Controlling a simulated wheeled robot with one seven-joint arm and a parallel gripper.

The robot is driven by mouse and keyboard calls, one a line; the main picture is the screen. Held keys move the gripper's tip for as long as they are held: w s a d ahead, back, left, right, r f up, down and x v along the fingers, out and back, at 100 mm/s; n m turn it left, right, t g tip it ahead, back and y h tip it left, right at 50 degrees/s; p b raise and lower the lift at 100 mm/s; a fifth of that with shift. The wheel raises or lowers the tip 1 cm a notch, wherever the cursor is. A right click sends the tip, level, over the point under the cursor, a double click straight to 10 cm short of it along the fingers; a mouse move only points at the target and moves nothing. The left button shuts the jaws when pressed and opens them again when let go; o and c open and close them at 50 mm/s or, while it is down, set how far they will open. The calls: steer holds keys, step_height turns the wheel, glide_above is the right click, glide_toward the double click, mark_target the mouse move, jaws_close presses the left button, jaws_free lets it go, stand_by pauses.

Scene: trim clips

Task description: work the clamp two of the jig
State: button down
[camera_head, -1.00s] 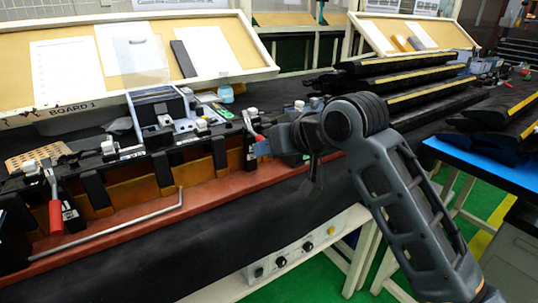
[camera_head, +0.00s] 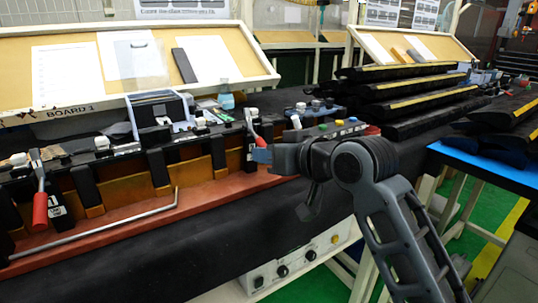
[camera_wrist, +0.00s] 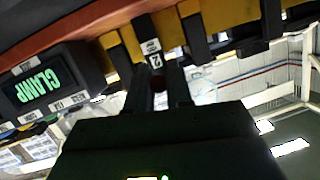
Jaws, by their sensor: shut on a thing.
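The jig (camera_head: 110,215) is a long rust-red base with orange blocks and black clips along the bench front. Clamp two (camera_head: 250,128) has a thin metal lever with a red handle (camera_head: 257,141), near the jig's right end. In the wrist view a tag reading 2 (camera_wrist: 156,60) is just past my fingertips. My gripper (camera_head: 263,155) is at the lower end of that handle, and it also shows in the wrist view (camera_wrist: 159,85). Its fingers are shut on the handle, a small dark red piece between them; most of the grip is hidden. Another red-handled clamp (camera_head: 40,205) stands left.
A bent metal rod (camera_head: 110,232) lies along the jig front. A box with coloured buttons (camera_head: 335,132) is close behind my gripper; a CLAMP display (camera_wrist: 38,87) shows in the wrist view. Black trim parts (camera_head: 415,90) are stacked at right. The space before the bench is clear.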

steer(key=c, duration=1.1)
jaws_free()
steer(key=shift+v, duration=3.85)
steer(key=s+d+f+m+t+h+p, duration=0.2)
steer(key=s+d+f+m+h, duration=0.15)
steer(key=s+f, duration=0.55)
steer(key=s+d+f+m+t+h+p, duration=0.25)
steer(key=s+d+f+m, duration=0.35)
steer(key=s, duration=0.6)
steer(key=s+d+r+n+h+p, duration=0.1)
steer(key=s+d, duration=0.1)
steer(key=s, duration=0.6)
steer(key=s+d+r+n+h+p, duration=0.1)
steer(key=s+d+r, duration=0.1)
steer(key=s, duration=0.7)
steer(key=s+d+r+n+h+p, duration=0.1)
steer(key=s+d, duration=0.3)
steer(key=s, duration=0.4)
steer(key=shift+s+d+r+n+g+h, duration=0.2)
steer(key=shift+s+r+n+g+h, duration=0.05)
steer(key=shift+s+r+h, duration=0.1)
